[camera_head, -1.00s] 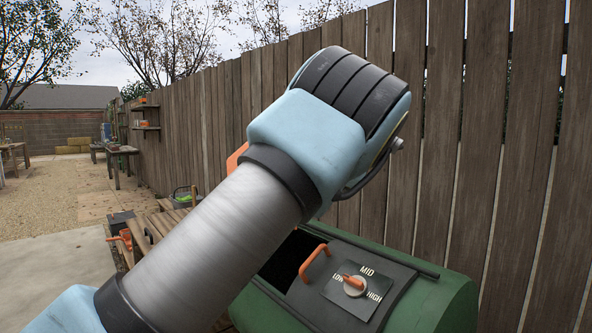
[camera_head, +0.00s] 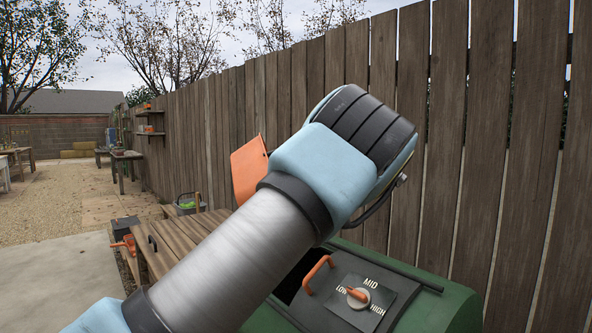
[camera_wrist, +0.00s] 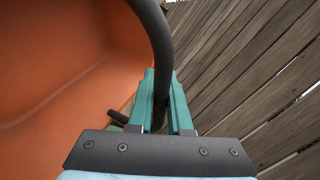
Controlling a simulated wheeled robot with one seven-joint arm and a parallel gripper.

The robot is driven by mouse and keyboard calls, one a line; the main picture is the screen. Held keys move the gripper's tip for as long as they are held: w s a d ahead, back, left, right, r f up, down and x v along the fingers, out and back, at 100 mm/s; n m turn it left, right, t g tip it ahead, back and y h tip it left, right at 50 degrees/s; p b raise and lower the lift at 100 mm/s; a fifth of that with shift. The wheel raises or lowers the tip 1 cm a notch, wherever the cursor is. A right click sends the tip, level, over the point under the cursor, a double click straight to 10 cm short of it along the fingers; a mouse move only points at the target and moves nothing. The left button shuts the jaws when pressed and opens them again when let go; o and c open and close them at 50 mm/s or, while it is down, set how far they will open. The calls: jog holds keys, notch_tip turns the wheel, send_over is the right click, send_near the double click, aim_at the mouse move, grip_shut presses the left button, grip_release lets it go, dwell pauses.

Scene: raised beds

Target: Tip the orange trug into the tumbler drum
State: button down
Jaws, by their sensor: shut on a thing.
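The orange trug (camera_head: 247,168) shows partly behind my arm in the head view, raised and tilted near the fence. In the wrist view the orange trug (camera_wrist: 60,60) fills the left side, and I see into its bare inner wall. My gripper (camera_wrist: 160,100) is shut on the trug's dark curved handle (camera_wrist: 160,40). In the head view the gripper is hidden behind my arm. The green tumbler drum (camera_head: 440,308) is at the lower right, with an orange-handled black lid panel (camera_head: 340,290) and a dark opening partly hidden by my arm. The trug's contents are not visible.
A dial (camera_head: 357,297) marked LOW, MID and HIGH sits on the drum's panel. A wooden fence (camera_head: 480,130) runs close behind the drum. A wooden bed or bench top (camera_head: 180,235) lies left of my arm. A gravel path (camera_head: 60,190) is open at the far left.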

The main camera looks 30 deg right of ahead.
jog(key=shift+d+r+m+p, duration=0.2)
jog(key=shift+r, duration=0.25)
jog(key=shift+d+r+m+p, duration=0.15)
jog(key=shift+d+r+m, duration=0.05)
jog(key=shift+r, duration=0.25)
jog(key=shift+t, duration=0.3)
jog(key=shift+w+r+m+p, duration=0.3)
jog(key=shift+w+r+p, duration=0.15)
jog(key=shift+r, duration=0.3)
jog(key=shift+w+r+m+p, duration=0.3)
jog(key=shift+r+p, duration=0.1)
jog(key=shift+r, duration=0.35)
notch_tip(320, 180, up, 19)
jog(key=p, duration=1.1)
jog(key=shift+p, duration=0.3)
